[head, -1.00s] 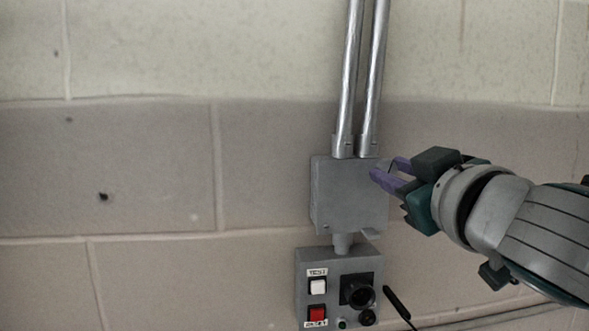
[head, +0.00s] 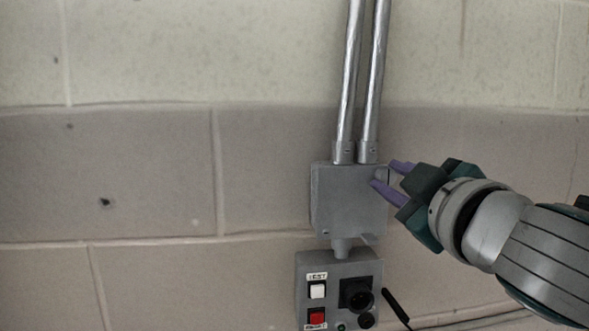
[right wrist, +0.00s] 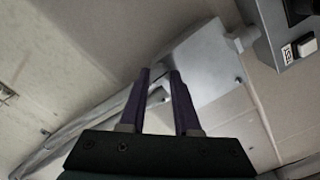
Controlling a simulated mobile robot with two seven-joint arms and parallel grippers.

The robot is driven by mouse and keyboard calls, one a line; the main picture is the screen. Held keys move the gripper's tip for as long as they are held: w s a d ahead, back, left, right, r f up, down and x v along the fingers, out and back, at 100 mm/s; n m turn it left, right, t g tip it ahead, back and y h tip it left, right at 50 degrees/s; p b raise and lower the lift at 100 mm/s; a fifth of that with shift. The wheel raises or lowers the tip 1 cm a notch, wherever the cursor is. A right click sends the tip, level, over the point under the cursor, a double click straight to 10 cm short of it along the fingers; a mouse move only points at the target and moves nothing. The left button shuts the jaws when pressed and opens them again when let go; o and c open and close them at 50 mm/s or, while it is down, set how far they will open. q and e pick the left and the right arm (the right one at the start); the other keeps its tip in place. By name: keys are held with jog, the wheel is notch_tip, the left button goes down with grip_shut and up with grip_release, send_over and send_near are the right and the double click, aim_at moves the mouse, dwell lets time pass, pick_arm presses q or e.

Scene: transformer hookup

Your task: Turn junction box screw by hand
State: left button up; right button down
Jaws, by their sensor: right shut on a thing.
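The grey junction box (head: 345,205) is on the block wall, below two metal conduits. My right gripper (head: 384,173) is at the box's upper right corner, its purple fingers one above the other. It is shut on the junction box screw at that corner. The screw itself is mostly hidden by the fingers. In the right wrist view the fingers (right wrist: 160,75) reach over the edge of the box (right wrist: 208,65), with a narrow gap between them. Another small screw (head: 325,233) shows at the box's lower left corner. My left gripper is not in view.
Two conduits (head: 358,85) rise from the top of the box. A control box (head: 337,270) with a white button, a red button and a black knob (head: 358,297) hangs below it. The wall to the left is clear.

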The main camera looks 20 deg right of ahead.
jog(key=n+p, duration=0.2)
jog(key=n, duration=0.5)
jog(key=shift+p, duration=0.4)
jog(key=n+p, duration=0.1)
jog(key=n, duration=0.3)
jog(key=n+p, duration=0.2)
jog(key=n, duration=0.1)
jog(key=shift+n, duration=0.3)
jog(key=n+p, duration=0.1)
jog(key=n, duration=0.2)
jog(key=shift+n, duration=0.3)
jog(key=n+p, duration=0.1)
jog(key=n, duration=0.2)
jog(key=shift+n+p, duration=0.3)
jog(key=shift+p, duration=0.1)
jog(key=n+p, duration=0.2)
jog(key=n, duration=0.2)
jog(key=shift+d+f+n+p, duration=0.1)
jog(key=shift+n+p, duration=0.4)
jog(key=shift+n, duration=1.3)
jog(key=shift+f, duration=0.1)
